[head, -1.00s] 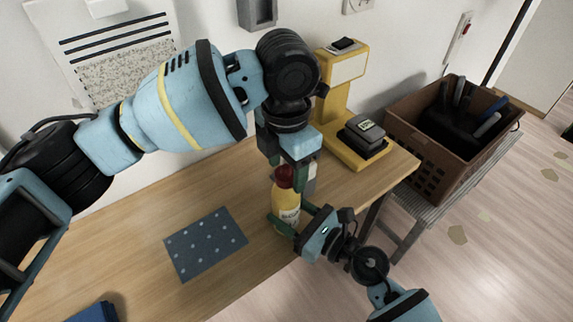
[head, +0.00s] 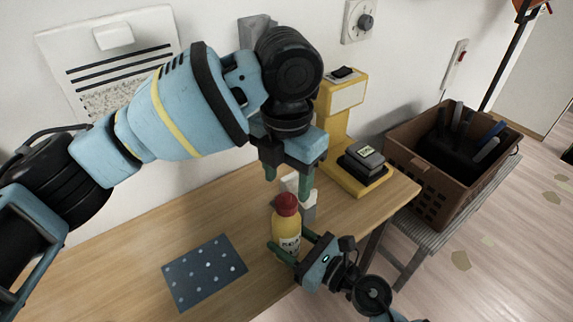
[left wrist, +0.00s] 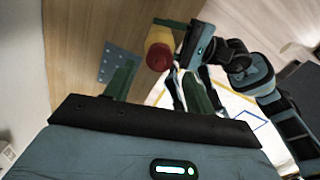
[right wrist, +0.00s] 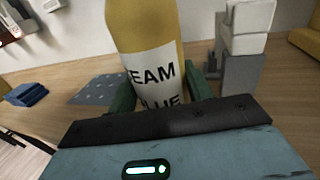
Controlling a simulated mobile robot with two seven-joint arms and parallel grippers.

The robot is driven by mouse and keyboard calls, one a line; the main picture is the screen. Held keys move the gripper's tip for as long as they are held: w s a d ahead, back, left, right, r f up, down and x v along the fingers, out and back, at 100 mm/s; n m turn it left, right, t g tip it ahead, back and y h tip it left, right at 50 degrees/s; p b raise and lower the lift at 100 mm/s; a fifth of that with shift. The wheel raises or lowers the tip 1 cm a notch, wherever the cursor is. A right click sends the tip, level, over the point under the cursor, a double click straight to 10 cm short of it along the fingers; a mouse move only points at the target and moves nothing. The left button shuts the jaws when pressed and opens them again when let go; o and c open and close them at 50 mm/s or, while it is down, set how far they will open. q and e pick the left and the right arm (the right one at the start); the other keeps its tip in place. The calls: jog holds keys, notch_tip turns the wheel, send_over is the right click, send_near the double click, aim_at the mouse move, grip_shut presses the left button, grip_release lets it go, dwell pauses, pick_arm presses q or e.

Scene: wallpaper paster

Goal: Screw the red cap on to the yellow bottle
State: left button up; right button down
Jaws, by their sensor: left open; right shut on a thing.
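The yellow bottle (head: 285,236) stands upright at the table's front edge. The red cap (head: 287,203) sits on its top; how tightly cannot be seen. My left gripper (head: 288,181) is open and empty just above the cap, fingers pointing down. In the left wrist view the cap (left wrist: 158,58) lies ahead between the spread fingers, apart from them. My right gripper (head: 284,254) is shut on the bottle's lower body. In the right wrist view its fingers press either side of the bottle's white label (right wrist: 152,85); the cap is outside that view.
A grey-and-white block (right wrist: 246,40) stands behind the bottle. A blue dotted mat (head: 205,272) lies left of it. A yellow stand (head: 335,130) with a dark block is behind to the right. A brown crate (head: 430,180) of tools sits farther right. Bare table lies left of the mat.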

pick_arm(q)
jog(key=n, duration=0.5)
jog(key=shift+r, duration=0.2)
jog(key=n, duration=0.4)
jog(key=shift+r+n, duration=0.2)
jog(key=shift+n, duration=0.2)
jog(key=n, duration=0.4)
jog(key=shift+r+n, duration=0.2)
jog(key=shift+n, duration=0.2)
jog(key=n, duration=0.4)
jog(key=shift+r+n, duration=0.15)
jog(key=shift+n, duration=0.25)
jog(key=n, duration=0.4)
jog(key=shift+r+n, duration=0.2)
jog(key=shift+n, duration=0.2)
jog(key=n, duration=0.4)
jog(key=shift+r+n, duration=0.2)
jog(key=shift+n, duration=0.2)
jog(key=n, duration=0.4)
jog(key=shift+r+n, duration=0.15)
jog(key=shift+n, duration=0.15)
jog(key=n, duration=0.4)
jog(key=shift+r, duration=0.15)
